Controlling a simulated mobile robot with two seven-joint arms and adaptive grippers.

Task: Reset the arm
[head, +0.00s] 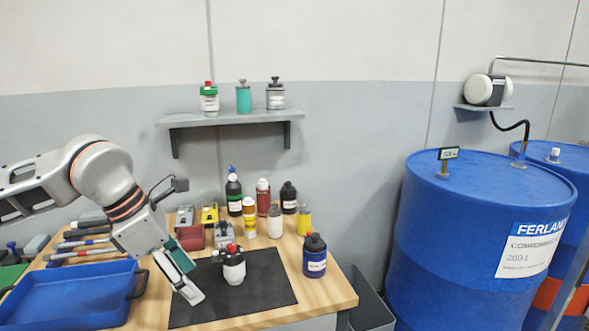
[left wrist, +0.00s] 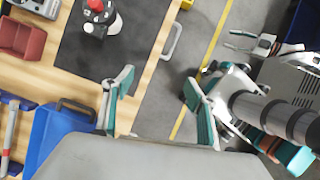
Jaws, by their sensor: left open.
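My left gripper (head: 188,277) is open and empty over the left edge of the black mat (head: 262,289) on the wooden bench, in the head view. Its fingers are to the left of a white bottle with a red and black top (head: 233,268), apart from it as far as I can tell. In the left wrist view the two teal-padded fingers (left wrist: 158,100) are spread wide with nothing between them. The same bottle (left wrist: 98,20) stands upright on the mat at the top left there. What looks like my right gripper (left wrist: 240,41) shows small at the upper right; its jaw state is unclear.
A blue tray (head: 70,311) lies at the bench's left. Several bottles stand behind the mat; a dark blue bottle (head: 314,258) stands right of it. A wall shelf (head: 230,118) holds three containers. Blue drums (head: 440,240) stand at the right, with a grey bin (head: 368,305) beside the bench.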

